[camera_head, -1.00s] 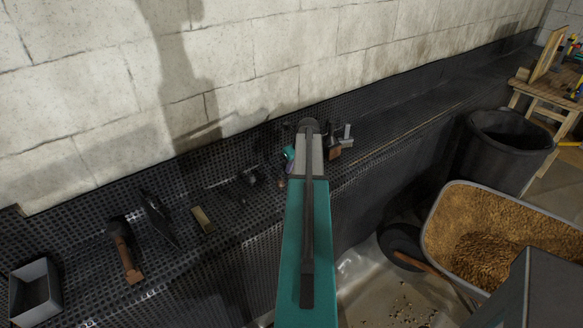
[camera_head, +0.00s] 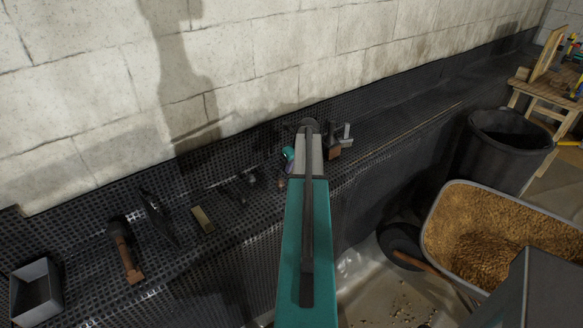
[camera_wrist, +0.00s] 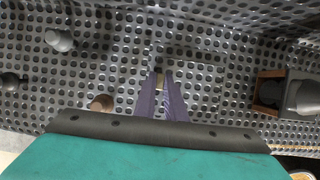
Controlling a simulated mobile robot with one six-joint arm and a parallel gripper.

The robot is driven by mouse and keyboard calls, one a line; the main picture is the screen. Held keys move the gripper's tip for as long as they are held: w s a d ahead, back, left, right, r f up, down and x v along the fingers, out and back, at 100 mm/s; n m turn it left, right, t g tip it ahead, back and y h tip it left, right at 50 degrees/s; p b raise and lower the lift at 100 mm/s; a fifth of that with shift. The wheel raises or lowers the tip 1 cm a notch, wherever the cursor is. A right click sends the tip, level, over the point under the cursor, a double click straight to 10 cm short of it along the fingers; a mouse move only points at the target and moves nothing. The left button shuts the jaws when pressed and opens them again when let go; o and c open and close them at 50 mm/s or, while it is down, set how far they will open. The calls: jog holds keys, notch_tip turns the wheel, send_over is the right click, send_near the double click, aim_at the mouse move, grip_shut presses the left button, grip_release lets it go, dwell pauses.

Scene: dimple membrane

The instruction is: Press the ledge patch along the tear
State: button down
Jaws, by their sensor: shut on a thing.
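My gripper (camera_wrist: 160,82) shows in the wrist view as two purple fingers pointing at the dark dimpled membrane (camera_wrist: 120,60). The fingers are shut on a small tan piece (camera_wrist: 160,80), of which only a little shows between the tips. A smoother dark strip (camera_wrist: 205,55) lies on the membrane just beyond the fingertips and may be the ledge patch; the tear cannot be made out. Whether the held piece touches the strip is unclear. In the head view my arm mostly hides the gripper and the spot under it.
Along the ledge, the head view shows a grey open box (camera_head: 36,290), a brown-handled tool (camera_head: 125,252), a tan block (camera_head: 203,220) and a brown-and-grey tool (camera_head: 337,146). A black bin (camera_head: 505,145) and a grain-filled barrow (camera_head: 500,235) stand right. The block wall (camera_head: 280,60) rises behind.

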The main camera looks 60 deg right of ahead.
jog(key=shift+f, duration=0.3)
dwell(0.4)
jog(key=c, duration=1.7)
grip_release()
jog(key=shift+c, duration=0.2)
jog(key=b+v, duration=0.3)
jog(key=v, duration=1)
jog(key=shift+r, duration=0.35)
jog(key=shift+a+r, duration=0.1)
